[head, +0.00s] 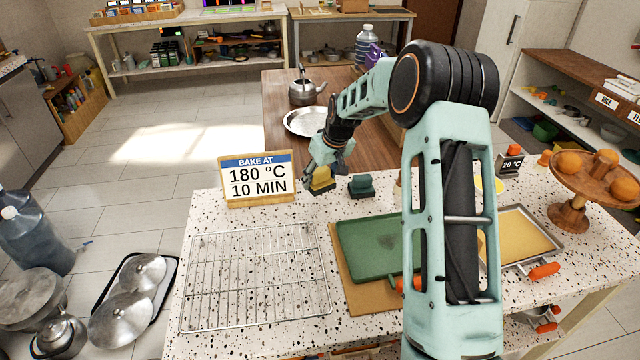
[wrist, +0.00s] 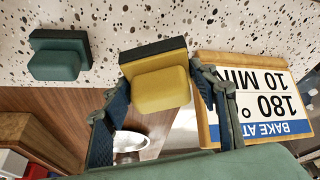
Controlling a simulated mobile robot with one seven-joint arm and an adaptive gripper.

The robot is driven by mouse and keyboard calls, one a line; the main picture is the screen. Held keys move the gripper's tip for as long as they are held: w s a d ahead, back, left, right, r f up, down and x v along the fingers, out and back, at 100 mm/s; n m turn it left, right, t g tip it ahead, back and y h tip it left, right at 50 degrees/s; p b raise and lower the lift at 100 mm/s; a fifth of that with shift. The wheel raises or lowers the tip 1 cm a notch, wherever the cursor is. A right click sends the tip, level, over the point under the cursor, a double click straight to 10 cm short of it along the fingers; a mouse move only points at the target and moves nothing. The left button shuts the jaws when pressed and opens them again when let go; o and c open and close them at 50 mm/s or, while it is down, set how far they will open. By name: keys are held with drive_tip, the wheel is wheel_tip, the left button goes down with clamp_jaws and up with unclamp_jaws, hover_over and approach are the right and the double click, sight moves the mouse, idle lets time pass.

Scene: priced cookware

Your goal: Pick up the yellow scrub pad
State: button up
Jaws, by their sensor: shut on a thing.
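The yellow scrub pad (wrist: 160,88) has a dark scrubbing face and sits between my gripper's two fingers in the wrist view. In the head view the yellow pad (head: 321,180) shows under my gripper (head: 322,172), at the far edge of the speckled counter, right of the sign. My gripper (wrist: 160,108) is shut on the pad. Whether the pad touches the counter I cannot tell. A green scrub pad (head: 361,186) lies just to the right on the counter; it also shows at upper left in the wrist view (wrist: 58,58).
A "BAKE AT 180 °C 10 MIN" sign (head: 257,179) stands close beside my gripper. A wire rack (head: 255,275), a green tray (head: 375,248) and a baking tray (head: 518,236) lie on the counter.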

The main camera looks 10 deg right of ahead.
drive_tip(key=s+a+r+b, duration=0.2)
drive_tip(key=s+r, duration=0.4)
drive_tip(key=s, duration=0.5)
drive_tip(key=shift+s+r, duration=0.15)
drive_tip(key=shift+r, duration=0.25)
drive_tip(key=shift+a, duration=0.15)
drive_tip(key=o, duration=0.5)
drive_tip(key=shift+c, duration=1.4)
